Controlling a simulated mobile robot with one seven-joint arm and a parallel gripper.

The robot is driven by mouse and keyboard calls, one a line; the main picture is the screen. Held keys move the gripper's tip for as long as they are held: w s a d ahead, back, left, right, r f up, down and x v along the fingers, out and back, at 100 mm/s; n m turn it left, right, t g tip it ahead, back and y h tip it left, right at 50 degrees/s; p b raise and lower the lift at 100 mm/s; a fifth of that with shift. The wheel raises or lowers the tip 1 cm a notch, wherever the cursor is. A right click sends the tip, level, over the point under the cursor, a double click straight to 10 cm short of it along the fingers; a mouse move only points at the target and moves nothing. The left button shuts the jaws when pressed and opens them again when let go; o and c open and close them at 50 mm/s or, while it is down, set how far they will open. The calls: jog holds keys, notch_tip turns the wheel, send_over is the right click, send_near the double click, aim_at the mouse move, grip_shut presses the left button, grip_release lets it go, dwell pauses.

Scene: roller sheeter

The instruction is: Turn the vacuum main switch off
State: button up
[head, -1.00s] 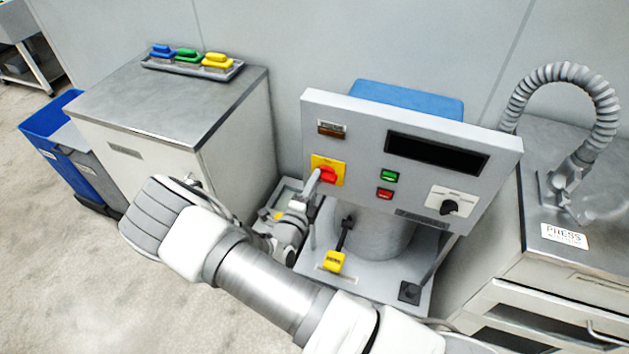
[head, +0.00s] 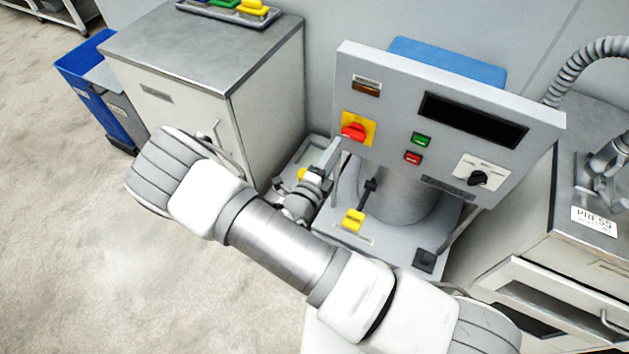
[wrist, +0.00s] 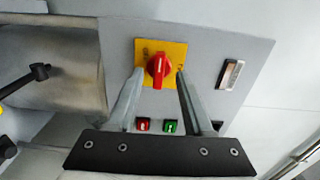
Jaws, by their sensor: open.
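The main switch is a red rotary knob (head: 353,132) on a yellow plate (head: 369,120), at the left of the grey control panel. In the wrist view its knob (wrist: 159,70) has its grip bar roughly upright in the picture. My gripper (head: 338,145) is just left of and below the knob in the head view. In the wrist view my gripper (wrist: 159,78) is open and empty, one finger on each side of the knob. Gaps show between the fingers and the knob. I cannot tell how far the tips are from the panel.
The panel (head: 470,165) also carries a green button (head: 421,139), a red button (head: 412,158), a dark display (head: 472,120) and a black selector knob (head: 477,178). A yellow-ended lever (head: 353,220) is below. A steel cabinet (head: 265,110) stands left.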

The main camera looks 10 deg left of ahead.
jog(key=v, duration=1.2)
jog(key=shift+b, duration=0.35)
jog(key=s+d+r+m+g+h, duration=0.35)
jog(key=d+r+m+g, duration=1.15)
jog(key=m, duration=1.1)
jog(key=s+d+r+m+t+y, duration=0.2)
jog(key=s+r+m+y, duration=0.2)
jog(key=r+m, duration=0.3)
jog(key=s+d+r+m+t+y, duration=0.2)
jog(key=r+m+y, duration=0.4)
jog(key=m, duration=1)
jog(key=shift+s+r+m, duration=0.4)
jog(key=shift+s+r, duration=0.5)
jog(key=shift+r, duration=0.2)
